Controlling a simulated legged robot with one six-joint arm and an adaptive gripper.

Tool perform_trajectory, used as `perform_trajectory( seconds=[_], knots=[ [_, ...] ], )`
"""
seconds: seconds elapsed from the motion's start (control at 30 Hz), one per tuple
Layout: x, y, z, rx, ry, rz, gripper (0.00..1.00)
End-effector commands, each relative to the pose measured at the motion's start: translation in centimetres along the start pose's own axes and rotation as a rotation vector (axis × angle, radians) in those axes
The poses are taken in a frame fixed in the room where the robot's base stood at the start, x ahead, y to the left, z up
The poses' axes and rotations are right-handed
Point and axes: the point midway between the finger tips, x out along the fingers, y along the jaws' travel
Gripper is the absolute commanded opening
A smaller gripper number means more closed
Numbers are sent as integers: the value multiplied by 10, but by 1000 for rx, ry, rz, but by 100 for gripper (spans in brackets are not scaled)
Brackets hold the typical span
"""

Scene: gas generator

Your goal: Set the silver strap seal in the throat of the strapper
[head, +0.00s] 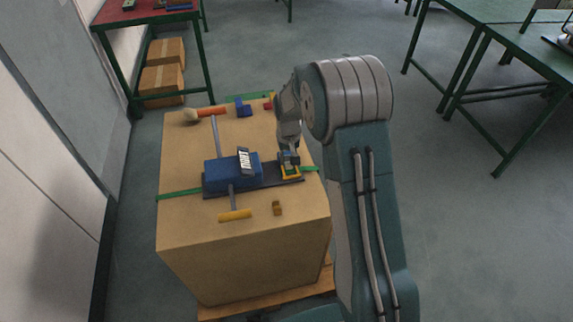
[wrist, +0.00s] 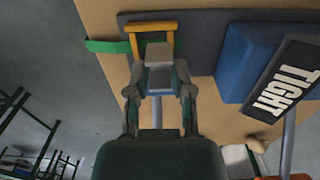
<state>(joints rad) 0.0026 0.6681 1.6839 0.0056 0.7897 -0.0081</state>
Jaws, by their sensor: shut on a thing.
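The strapper has a blue body (head: 225,172) on a dark base plate, lying across the top of a large cardboard box (head: 245,285). Its yellow throat frame (head: 291,176) is at the plate's right end and also shows in the wrist view (wrist: 141,40). My gripper (head: 288,160) is directly at this frame. In the wrist view my gripper (wrist: 160,75) is shut on a small silver-grey block, the strap seal (wrist: 159,53). The seal overlaps the open side of the yellow frame there; I cannot tell whether it is seated or just above. In the head view my fingers hide the seal.
Green strap (head: 178,194) crosses the box top and passes the strapper. A tag reading TIGHT (wrist: 285,82) stands by the blue body. A small brown-gold block (head: 277,208), a yellow-handled lever (head: 235,215), a mallet (head: 205,113) and a blue item (head: 242,107) are also on top.

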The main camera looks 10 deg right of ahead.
Motion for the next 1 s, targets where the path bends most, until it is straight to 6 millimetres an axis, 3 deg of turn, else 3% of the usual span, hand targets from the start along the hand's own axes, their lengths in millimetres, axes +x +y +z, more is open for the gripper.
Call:
perform_trajectory(
  seconds=[0.27, 0.47, 1.0],
  knots=[
    [19, 1, -16, 2, 0, -2, 0],
    [47, -1, -14, 1, -2, 1, 0],
    [57, 2, -14, 2, -2, 0, 0]
  ],
)
